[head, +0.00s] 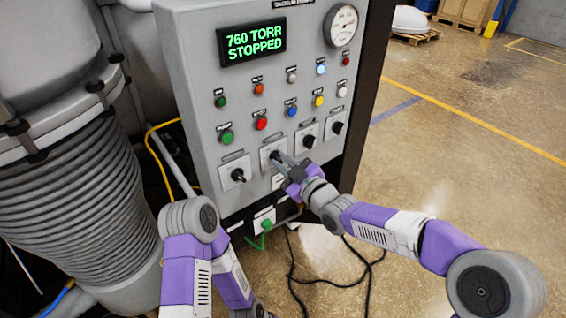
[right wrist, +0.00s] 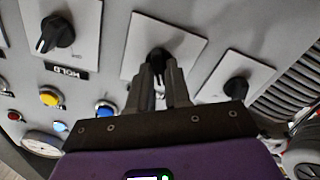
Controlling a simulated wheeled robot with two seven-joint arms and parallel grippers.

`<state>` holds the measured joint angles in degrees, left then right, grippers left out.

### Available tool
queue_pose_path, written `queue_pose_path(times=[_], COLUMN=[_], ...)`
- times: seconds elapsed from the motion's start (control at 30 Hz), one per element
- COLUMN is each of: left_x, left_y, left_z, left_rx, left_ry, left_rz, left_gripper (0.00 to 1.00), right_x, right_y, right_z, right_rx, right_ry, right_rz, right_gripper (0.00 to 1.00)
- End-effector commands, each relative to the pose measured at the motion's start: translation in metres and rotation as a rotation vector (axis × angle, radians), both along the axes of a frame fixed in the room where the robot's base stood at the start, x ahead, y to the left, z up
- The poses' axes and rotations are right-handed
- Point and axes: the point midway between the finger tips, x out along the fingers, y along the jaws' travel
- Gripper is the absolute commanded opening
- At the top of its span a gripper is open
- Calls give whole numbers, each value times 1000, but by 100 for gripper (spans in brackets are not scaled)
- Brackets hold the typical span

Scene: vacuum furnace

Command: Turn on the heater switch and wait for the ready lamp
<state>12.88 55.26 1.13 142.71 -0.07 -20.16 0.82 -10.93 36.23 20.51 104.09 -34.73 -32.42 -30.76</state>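The grey control panel (head: 205,60) has a row of black rotary switches on white plates; their labels are too small to read in the head view, so I cannot tell by name which is the heater switch. My right gripper (head: 282,162) is at the second switch from the left (head: 275,155). In the right wrist view its fingers (right wrist: 160,82) are close together on either side of that switch's black knob (right wrist: 157,57). The ready lamp cannot be told apart among the small coloured lamps, such as the white one (head: 292,75). My left gripper is out of view.
The display (head: 252,42) reads 760 TORR STOPPED, with a round gauge (head: 341,25) beside it. Other switches (head: 238,175) (head: 309,142) flank the held one. A ribbed vessel (head: 80,190) stands left.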

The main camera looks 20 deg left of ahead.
Motion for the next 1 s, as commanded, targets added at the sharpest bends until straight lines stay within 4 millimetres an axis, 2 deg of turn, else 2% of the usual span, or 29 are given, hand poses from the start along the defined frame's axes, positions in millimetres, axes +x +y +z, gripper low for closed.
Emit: queue_pose_path(times=[0.03,0.1,0.57,1.0], left_x=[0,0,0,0], left_y=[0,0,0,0], left_z=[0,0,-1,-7], left_rx=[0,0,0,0], left_ry=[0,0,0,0], left_rz=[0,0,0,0], left_gripper=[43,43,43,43], right_x=[0,0,0,1], right_y=[0,0,0,-2], right_z=[0,0,0,0], right_rx=[0,0,34,244], right_ry=[0,0,43,312], right_rz=[0,0,0,-1], right_gripper=[10,0,0,0])
